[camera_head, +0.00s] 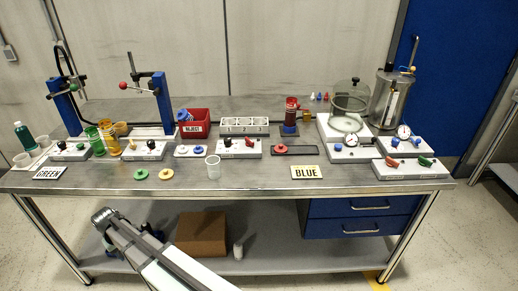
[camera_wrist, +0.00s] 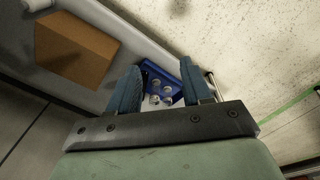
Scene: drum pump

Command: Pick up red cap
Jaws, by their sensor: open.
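A small round red piece (camera_head: 280,149), which looks like the red cap, lies at the left end of a dark flat tray (camera_head: 302,150) near the middle of the bench top. My gripper (camera_wrist: 160,84) shows in the wrist view with its two blue fingers apart and nothing held between them. In the head view my arm is low in front of the bench, left of and below the red piece, well apart from it. The fingers cannot be made out clearly there. The wrist view does not show the red piece.
A clear cup (camera_head: 212,168), green disc (camera_head: 141,175) and yellow disc (camera_head: 166,174) stand near the bench's front edge. A red bin (camera_head: 194,122) stands behind. A brown box (camera_head: 202,234) sits on the lower shelf.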

